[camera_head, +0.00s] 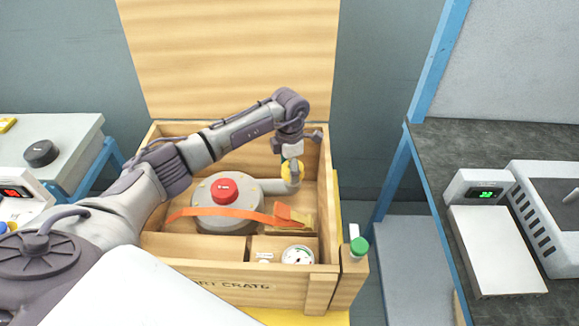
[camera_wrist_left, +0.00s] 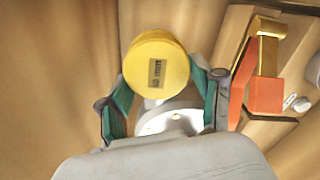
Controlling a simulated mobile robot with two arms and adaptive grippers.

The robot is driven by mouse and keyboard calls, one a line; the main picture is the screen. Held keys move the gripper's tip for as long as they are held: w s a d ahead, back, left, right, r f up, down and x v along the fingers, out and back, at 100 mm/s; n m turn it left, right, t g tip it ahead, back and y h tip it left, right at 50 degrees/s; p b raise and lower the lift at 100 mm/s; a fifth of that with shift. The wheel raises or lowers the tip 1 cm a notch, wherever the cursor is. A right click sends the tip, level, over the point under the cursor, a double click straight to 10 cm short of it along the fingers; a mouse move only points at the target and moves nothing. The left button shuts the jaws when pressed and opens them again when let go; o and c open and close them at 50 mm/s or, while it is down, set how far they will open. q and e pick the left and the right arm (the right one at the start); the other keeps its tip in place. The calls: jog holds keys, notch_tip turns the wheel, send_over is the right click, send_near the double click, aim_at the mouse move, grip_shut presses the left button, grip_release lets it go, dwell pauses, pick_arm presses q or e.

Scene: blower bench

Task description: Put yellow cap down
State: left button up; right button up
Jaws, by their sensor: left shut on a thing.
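My left gripper (camera_head: 291,156) points down over the right part of the open wooden crate (camera_head: 324,180). In the wrist view its green-padded fingers (camera_wrist_left: 160,82) are shut on the cap from both sides. The grey blower (camera_head: 240,212) with a red knob (camera_head: 223,190) lies in the crate. Its bent pipe (camera_head: 272,187) ends right by the cap. I cannot tell whether cap and pipe touch. My right gripper is not in view.
An orange strap (camera_head: 225,212) with a buckle crosses the blower. The raised lid (camera_head: 235,60) closes off the back. A dark bench (camera_head: 455,150) stands right.

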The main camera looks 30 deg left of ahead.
pick_arm(q)
jog(key=o, duration=0.9)
jog(key=shift+r, duration=0.1)
jog(key=shift+r, duration=0.2)
notch_tip(320, 180, up, 13)
jog(key=shift+f, duration=0.15)
